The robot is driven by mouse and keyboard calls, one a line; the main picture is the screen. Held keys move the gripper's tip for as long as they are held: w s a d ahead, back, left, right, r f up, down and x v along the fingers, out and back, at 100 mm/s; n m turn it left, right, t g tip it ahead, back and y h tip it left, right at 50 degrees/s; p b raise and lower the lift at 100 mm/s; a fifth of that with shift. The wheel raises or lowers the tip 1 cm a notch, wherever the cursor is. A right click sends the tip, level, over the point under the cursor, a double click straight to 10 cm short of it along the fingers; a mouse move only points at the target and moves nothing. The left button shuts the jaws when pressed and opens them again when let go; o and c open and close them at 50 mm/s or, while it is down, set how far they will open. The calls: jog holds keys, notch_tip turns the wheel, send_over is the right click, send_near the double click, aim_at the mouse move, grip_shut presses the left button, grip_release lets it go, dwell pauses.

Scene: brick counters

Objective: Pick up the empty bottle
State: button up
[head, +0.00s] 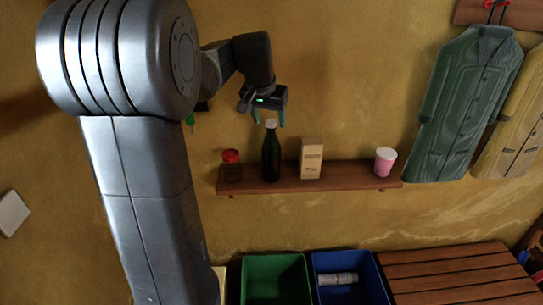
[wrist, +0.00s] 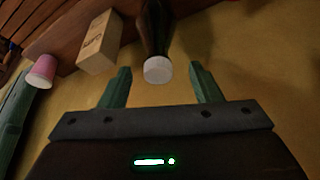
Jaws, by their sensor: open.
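A dark green bottle (head: 271,155) with a white cap stands upright on a narrow wooden wall shelf (head: 350,178). In the wrist view the bottle's white cap (wrist: 158,69) shows between and just beyond the fingertips, with its dark body behind. My gripper (head: 268,115) is just above the bottle in the head view. It is open and empty, with its green fingers (wrist: 162,78) apart on either side of the cap. I see no contact between fingers and bottle. Whether the bottle is empty cannot be told.
A red-lidded jar (head: 231,166) stands left of the bottle. A tan carton (head: 311,159) stands close on its right, and a pink cup (head: 385,161) farther right. Below are a green bin (head: 276,260), a blue bin (head: 370,265) and a slatted wooden bench (head: 450,270).

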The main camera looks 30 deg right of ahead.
aim_at(272, 130)
jog(key=shift+p+x, duration=0.7)
jog(key=shift+x, duration=2)
jog(key=shift+s, duration=0.1)
grip_shut()
